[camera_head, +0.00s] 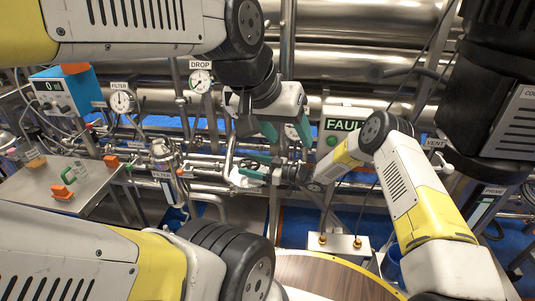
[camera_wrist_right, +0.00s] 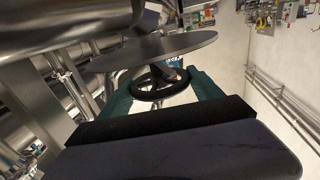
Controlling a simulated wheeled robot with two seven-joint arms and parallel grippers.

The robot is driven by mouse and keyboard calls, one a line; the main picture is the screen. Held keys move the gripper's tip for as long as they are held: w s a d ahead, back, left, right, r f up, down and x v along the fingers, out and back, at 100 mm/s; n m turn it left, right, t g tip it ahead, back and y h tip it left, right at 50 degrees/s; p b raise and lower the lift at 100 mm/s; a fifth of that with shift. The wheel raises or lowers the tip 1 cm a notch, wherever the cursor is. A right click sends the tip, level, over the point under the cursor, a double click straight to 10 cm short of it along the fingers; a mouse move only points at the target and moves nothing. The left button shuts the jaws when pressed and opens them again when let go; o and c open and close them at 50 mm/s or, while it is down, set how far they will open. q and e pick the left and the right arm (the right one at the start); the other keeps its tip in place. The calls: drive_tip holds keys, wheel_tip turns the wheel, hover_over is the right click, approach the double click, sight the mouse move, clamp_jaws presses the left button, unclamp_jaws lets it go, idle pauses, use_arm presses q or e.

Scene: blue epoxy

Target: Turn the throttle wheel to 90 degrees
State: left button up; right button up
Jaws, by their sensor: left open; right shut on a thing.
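The throttle wheel (camera_wrist_right: 160,88) is a small black spoked handwheel, seen in the right wrist view between the two green fingers of my right gripper (camera_wrist_right: 163,92). In the head view my right gripper (camera_head: 254,172) reaches in from the right and is shut on the wheel among the pipework. The wheel is small and mostly covered there, so its angle is hard to read. My left gripper (camera_head: 287,130) is open, its green fingers pointing down just above and right of the right gripper. It appears empty.
A grey disc (camera_wrist_right: 155,52) sits just beyond the wheel. A FAULT sign (camera_head: 345,125), a DROP gauge (camera_head: 200,80) and a FILTER gauge (camera_head: 122,102) surround the pipes. A steel table (camera_head: 95,180) with orange-handled parts stands at left. Large steel pipes (camera_head: 350,65) run behind.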

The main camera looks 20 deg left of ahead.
idle(0.3)
drive_tip(key=o, duration=1.4)
drive_tip(key=shift+d, duration=0.15)
drive_tip(key=d, duration=0.7)
drive_tip(key=shift+w+d, duration=0.2)
drive_tip(key=shift+d, duration=0.1)
